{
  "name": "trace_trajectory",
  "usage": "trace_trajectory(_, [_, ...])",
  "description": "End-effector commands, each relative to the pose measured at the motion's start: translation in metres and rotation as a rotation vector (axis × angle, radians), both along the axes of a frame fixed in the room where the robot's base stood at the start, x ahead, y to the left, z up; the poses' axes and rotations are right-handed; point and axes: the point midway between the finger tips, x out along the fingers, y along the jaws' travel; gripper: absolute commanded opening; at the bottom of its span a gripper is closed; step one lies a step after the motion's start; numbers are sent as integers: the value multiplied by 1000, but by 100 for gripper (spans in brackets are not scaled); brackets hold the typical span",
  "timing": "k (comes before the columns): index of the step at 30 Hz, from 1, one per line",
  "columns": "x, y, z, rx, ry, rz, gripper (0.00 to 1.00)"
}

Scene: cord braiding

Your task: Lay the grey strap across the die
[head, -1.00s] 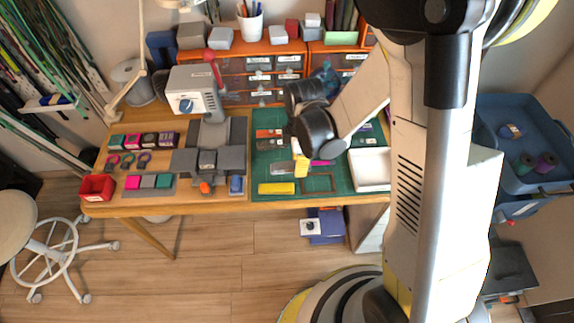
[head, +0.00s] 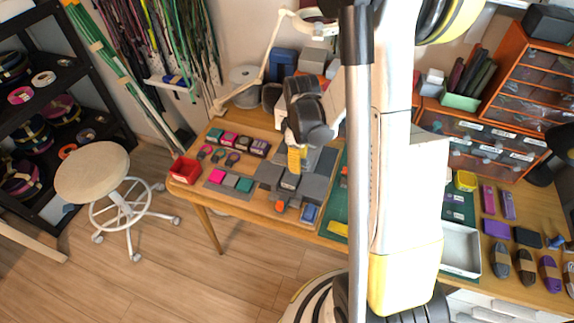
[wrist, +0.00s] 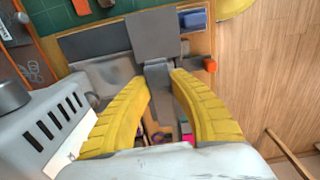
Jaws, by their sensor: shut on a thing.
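My gripper (head: 296,160) is over the grey bed of the press at the middle of the bench. In the wrist view its yellow fingers (wrist: 163,76) close around a small grey piece, which I take for the grey strap (wrist: 158,70). The strap is hard to tell from the grey bed behind it. The die looks to be the small grey block (head: 290,181) in the middle of the bed, just below the fingers in the head view. I cannot tell whether strap and die touch. My arm and gripper hide most of the press.
The white press body (wrist: 45,130) is close beside the fingers in the wrist view. An orange knob (head: 280,206) and a blue block (head: 310,213) are at the bed's front. A red bin (head: 185,170) and several coloured pieces lie left. A white tray (head: 460,249) is right.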

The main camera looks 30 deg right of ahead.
Motion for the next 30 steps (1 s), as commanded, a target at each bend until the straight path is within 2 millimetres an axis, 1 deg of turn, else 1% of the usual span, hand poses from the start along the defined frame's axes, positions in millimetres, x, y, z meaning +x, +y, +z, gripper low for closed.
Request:
trace_trajectory(5, [0,-1,-7,0,0,-4,0])
trace_trajectory(8, [0,-1,-14,0,0,-3,0])
trace_trajectory(21, [0,-1,-59,0,0,-2,0])
trace_trajectory(25, [0,-1,-64,0,0,-2,0])
trace_trajectory(30, [0,-1,-64,0,0,-2,0])
